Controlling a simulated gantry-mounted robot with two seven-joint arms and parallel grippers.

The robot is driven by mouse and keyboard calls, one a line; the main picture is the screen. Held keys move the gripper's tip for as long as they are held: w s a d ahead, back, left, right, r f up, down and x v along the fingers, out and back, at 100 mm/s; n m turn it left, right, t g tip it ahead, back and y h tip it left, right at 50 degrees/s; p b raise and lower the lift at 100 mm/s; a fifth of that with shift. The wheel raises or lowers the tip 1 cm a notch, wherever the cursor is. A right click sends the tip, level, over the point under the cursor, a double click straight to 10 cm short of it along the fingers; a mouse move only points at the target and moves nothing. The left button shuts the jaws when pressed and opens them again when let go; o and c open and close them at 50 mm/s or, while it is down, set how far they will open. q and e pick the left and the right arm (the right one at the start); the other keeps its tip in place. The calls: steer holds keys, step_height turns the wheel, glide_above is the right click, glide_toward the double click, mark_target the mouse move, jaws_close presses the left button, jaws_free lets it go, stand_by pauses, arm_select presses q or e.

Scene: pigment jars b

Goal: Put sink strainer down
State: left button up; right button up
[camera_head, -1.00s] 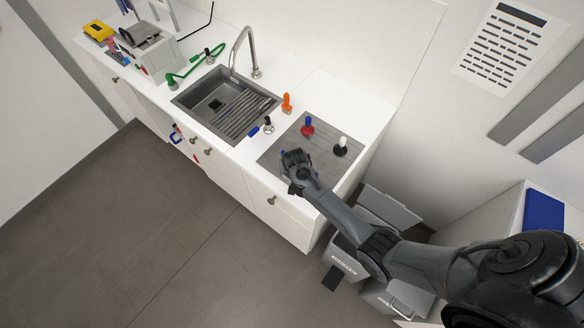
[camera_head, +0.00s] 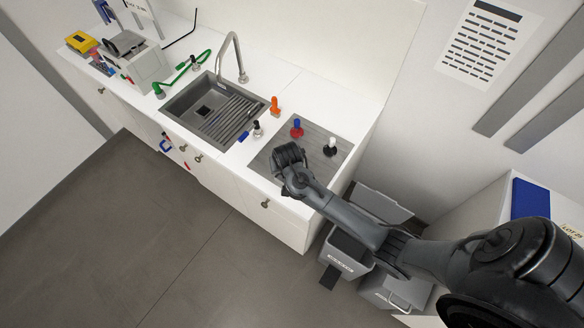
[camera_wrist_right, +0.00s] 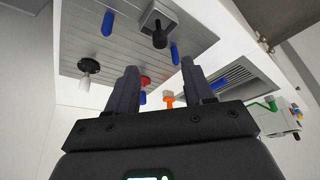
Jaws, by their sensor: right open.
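My right gripper (camera_head: 284,158) is over the front part of the grey board (camera_head: 262,165) on the counter. In the right wrist view its two fingers (camera_wrist_right: 160,72) stand apart with nothing held between them. A square grey metal piece with a black knob (camera_wrist_right: 158,28) rests on the board beyond the fingertips; the gripper hides it in the head view. I cannot tell for sure which piece is the sink strainer. A black disc with a white knob (camera_head: 330,148) and a red piece with a blue top (camera_head: 297,128) stand on the board. My left gripper is out of view.
The sink (camera_head: 200,100) with its tap (camera_head: 238,60) is left of the board. An orange piece (camera_head: 275,106), a black-topped piece (camera_head: 258,130) and a blue piece (camera_head: 243,136) stand between them. Blue handles (camera_wrist_right: 107,24) lie near the metal piece. Grey bins (camera_head: 345,255) stand below right.

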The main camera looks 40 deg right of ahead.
steer(key=s+a+r+n+y, duration=0.1)
steer(key=s+a+r+n, duration=0.1)
steer(key=s, duration=0.6)
steer(key=s+a+r+n+y, duration=0.1)
steer(key=s+a+r+n, duration=0.2)
steer(key=s+a, duration=0.2)
steer(key=s+a+r+n, duration=0.3)
steer(key=s, duration=0.8)
steer(key=shift+a+n+y, duration=0.25)
steer(key=shift+n+y, duration=0.05)
steer(key=shift+y, duration=0.1)
steer(key=shift+s, duration=0.1)
steer(key=shift+o, duration=1.3)
step_height(320, 180, up, 4)
steer(key=p, duration=0.4)
steer(key=shift+f, duration=0.15)
steer(key=shift+o, duration=2.2)
